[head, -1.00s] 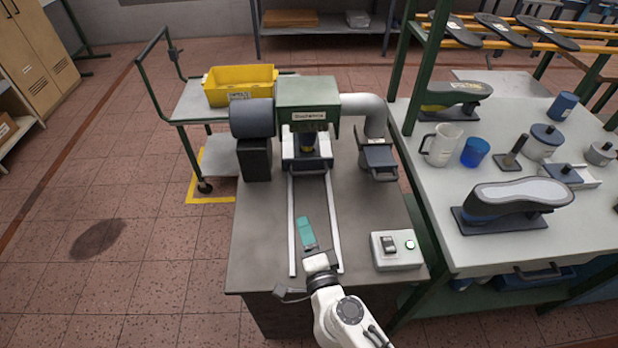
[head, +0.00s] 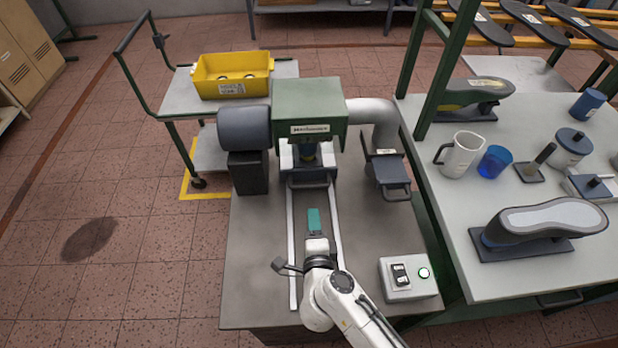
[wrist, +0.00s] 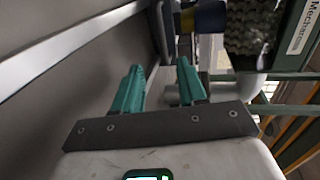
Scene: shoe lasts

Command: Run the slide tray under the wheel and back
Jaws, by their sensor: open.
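The slide tray (head: 308,178) is a grey carriage with a front handle bar, at the far end of two pale rails (head: 336,230), beneath the green machine head (head: 309,110). In the wrist view a dark, rough wheel (wrist: 250,30) shows at upper right. My gripper (head: 313,212) has teal fingers and is over the bench between the rails, short of the tray handle and apart from it. In the wrist view my gripper (wrist: 160,75) is open, with nothing between its fingers. What lies on the tray is hidden under the machine head.
A control box (head: 408,278) with a switch and lit button sits right of the rails. A grey duct (head: 378,125) and a handled catch box (head: 388,175) stand right of the machine. A yellow bin (head: 232,75) is on the cart. A shoe-last bench (head: 480,240) borders the right.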

